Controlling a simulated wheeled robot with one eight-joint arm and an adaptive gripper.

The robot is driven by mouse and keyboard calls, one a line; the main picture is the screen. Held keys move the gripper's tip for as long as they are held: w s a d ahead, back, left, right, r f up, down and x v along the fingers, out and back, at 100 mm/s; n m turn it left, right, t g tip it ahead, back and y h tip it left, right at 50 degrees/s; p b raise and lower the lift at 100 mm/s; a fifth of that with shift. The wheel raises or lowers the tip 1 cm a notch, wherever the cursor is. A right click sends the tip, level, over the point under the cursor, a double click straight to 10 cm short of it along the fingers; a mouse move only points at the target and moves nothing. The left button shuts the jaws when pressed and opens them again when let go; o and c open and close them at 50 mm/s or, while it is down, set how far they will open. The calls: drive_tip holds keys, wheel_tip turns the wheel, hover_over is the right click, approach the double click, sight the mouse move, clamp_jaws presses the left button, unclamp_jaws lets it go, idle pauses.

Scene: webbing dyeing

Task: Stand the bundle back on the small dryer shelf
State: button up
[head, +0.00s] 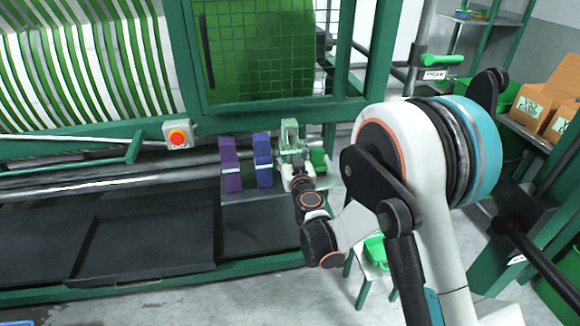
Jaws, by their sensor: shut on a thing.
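The small dryer shelf (245,196) is a grey ledge in front of the dryer frame, right of the picture's middle-left. A purple bundle (231,172) and a blue-violet bundle (263,165), each with a pale band, stand upright on it. My gripper (292,165) is at the shelf's right part, shut on a pale green bundle (290,133), which looks upright. My gripper hides the bundle's lower end, so I cannot tell whether it touches the shelf. A darker green bundle (318,159) is just to the right, partly hidden by my arm.
A green-framed mesh door (262,60) stands behind the shelf. A red stop button (177,137) is on the frame to the left. A dark tray (145,235) lies low at the left. A green stool (373,270) stands below my arm. Cardboard boxes (545,97) are at the right.

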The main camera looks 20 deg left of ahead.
drive_tip(key=shift+f+b, duration=0.65)
drive_tip(key=shift+f, duration=1.45)
drive_tip(key=o, duration=1)
drive_tip(key=shift+f, duration=0.1)
drive_tip(key=shift+s+d+r, duration=0.1)
drive_tip(key=shift+s+r, duration=0.05)
drive_tip(key=shift+r, duration=0.05)
drive_tip(key=b+v, duration=0.4)
drive_tip(key=v, duration=0.7)
drive_tip(key=shift+s+d+b, duration=0.25)
drive_tip(key=shift+s+b, duration=0.05)
